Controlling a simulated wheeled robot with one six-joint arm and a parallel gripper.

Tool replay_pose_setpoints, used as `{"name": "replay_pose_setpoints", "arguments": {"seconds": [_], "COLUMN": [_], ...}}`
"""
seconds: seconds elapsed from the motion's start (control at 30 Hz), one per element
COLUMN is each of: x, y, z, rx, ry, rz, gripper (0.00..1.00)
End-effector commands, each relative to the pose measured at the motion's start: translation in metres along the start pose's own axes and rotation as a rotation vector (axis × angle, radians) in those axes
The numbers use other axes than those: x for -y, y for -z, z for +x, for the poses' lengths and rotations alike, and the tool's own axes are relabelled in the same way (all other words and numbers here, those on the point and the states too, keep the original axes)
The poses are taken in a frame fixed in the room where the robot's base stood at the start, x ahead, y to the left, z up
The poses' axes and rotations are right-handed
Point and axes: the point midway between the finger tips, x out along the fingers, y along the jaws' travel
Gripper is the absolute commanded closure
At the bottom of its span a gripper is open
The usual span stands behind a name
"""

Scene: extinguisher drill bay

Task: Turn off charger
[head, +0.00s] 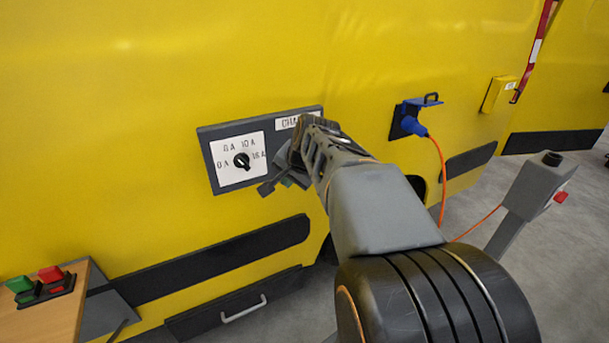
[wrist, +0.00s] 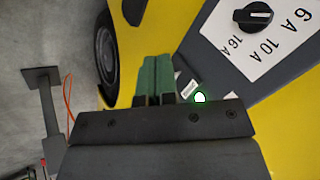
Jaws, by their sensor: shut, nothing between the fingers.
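The charger panel (head: 205,150) is a dark grey plate on the yellow vehicle side, with a partly covered label at its top right. Its white dial plate (head: 227,177) reads 0 A, 6 A, 10 A and 16 A around a black rotary knob (head: 241,160). The knob also shows at the top right of the wrist view (wrist: 253,15); I cannot tell its setting surely. My gripper (head: 271,186) is shut and empty, right of and below the knob, apart from it. Its green fingertips (wrist: 155,72) meet in the wrist view. A lit, green-glowing lamp (wrist: 199,98) shows beside them.
A blue plug (head: 413,125) with an orange cable sits in a socket to the right. A grey post (head: 530,185) with a red button stands at the right. A wooden table (head: 50,312) with green and red buttons is at lower left. A drawer handle (head: 243,309) sits below.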

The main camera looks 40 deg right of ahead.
Motion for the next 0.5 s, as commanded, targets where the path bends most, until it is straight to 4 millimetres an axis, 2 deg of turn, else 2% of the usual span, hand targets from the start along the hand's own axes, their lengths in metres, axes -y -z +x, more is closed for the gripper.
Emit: {"name": "replay_pose_setpoints", "arguments": {"seconds": [0.03, 0.1, 0.2, 0.33, 0.5], "x": [-0.009, -0.015, -0.023, -0.029, -0.028], "y": [0.029, 0.063, 0.098, 0.12, 0.124], "z": [0.011, 0.011, 0.01, 0.007, 0.005], "rx": [-0.032, -0.066, -0.101, -0.124, -0.127], "ry": [0.022, 0.059, 0.103, 0.135, 0.141], "rz": [0.139, 0.3, 0.465, 0.569, 0.587], "gripper": [1.0, 1.0, 1.0, 1.0, 1.0]}}
